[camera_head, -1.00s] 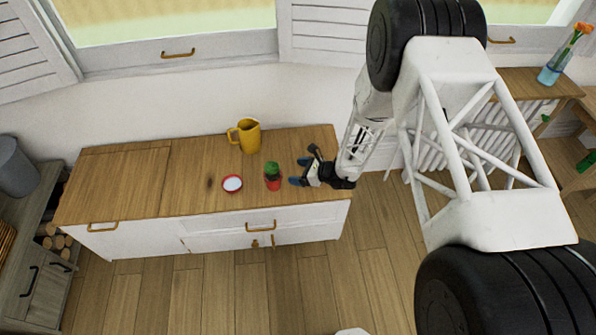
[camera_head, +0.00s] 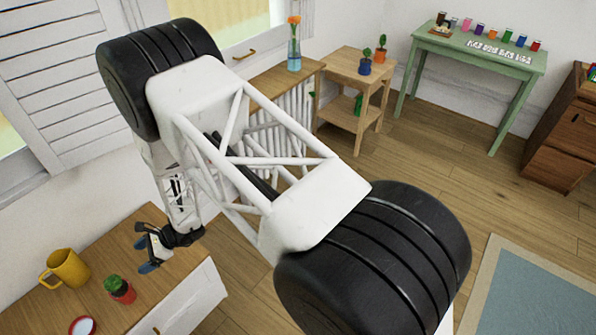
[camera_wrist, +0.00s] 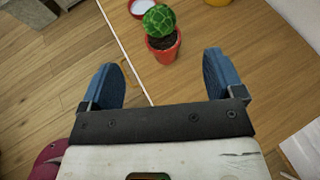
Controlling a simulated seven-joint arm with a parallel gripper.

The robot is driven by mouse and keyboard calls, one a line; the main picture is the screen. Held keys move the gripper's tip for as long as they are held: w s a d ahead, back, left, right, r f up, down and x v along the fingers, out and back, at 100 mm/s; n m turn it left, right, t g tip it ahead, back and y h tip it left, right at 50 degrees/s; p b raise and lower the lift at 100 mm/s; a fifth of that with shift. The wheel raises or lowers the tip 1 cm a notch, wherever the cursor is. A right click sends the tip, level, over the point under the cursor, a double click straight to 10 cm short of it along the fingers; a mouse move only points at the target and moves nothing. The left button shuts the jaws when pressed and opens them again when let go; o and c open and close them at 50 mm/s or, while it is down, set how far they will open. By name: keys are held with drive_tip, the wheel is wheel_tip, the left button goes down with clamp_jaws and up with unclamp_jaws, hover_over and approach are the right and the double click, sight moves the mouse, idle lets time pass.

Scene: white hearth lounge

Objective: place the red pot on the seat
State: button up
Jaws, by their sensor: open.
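The red pot (camera_head: 126,295) with a round green cactus stands upright on the wooden cabinet top (camera_head: 55,303), at the lower left of the head view. In the wrist view the red pot (camera_wrist: 164,52) is ahead of the fingers, a little beyond the tips. My gripper (camera_head: 145,256) is near the cabinet's right end, close to the pot and apart from it. In the wrist view my gripper (camera_wrist: 158,75) has its two blue fingers spread wide with nothing between them. I cannot make out a seat in either current view.
A yellow mug (camera_head: 68,268) and a red-rimmed white bowl (camera_head: 82,326) stand near the pot. A side table (camera_head: 345,66) holds two potted plants, and a green table (camera_head: 480,48) carries several jars. Open wooden floor (camera_head: 440,150) and a rug (camera_head: 530,300) lie right.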

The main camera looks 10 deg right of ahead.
drive_tip(key=w+d+r+n+h, duration=0.1)
drive_tip(key=w+d+r+n, duration=0.15)
drive_tip(key=d+r, duration=0.55)
drive_tip(key=w+d+r+n+h, duration=0.1)
drive_tip(key=d+r+n, duration=0.3)
drive_tip(key=r, duration=0.8)
drive_tip(key=s+d+r+n+t+h, duration=0.1)
drive_tip(key=s+d+r+n+h, duration=0.15)
drive_tip(key=d+r, duration=1.3)
drive_tip(key=s+d+r+n+t+h, duration=0.1)
drive_tip(key=s+d+r+t+h, duration=0.1)
drive_tip(key=s+d+r, duration=0.2)
drive_tip(key=s+d+r+n+t+h, duration=0.2)
drive_tip(key=s+d, duration=0.8)
drive_tip(key=d, duration=0.8)
drive_tip(key=s+d+r+n+t+h, duration=0.1)
drive_tip(key=s+d+r+h, duration=0.3)
drive_tip(key=d, duration=0.6)
wheel_tip(320, 180, up, 2)
drive_tip(key=s+t, duration=0.1)
drive_tip(key=s, duration=0.2)
drive_tip(key=shift+d+r+n, duration=0.2)
drive_tip(key=shift+d+n, duration=0.1)
drive_tip(key=shift+d, duration=0.1)
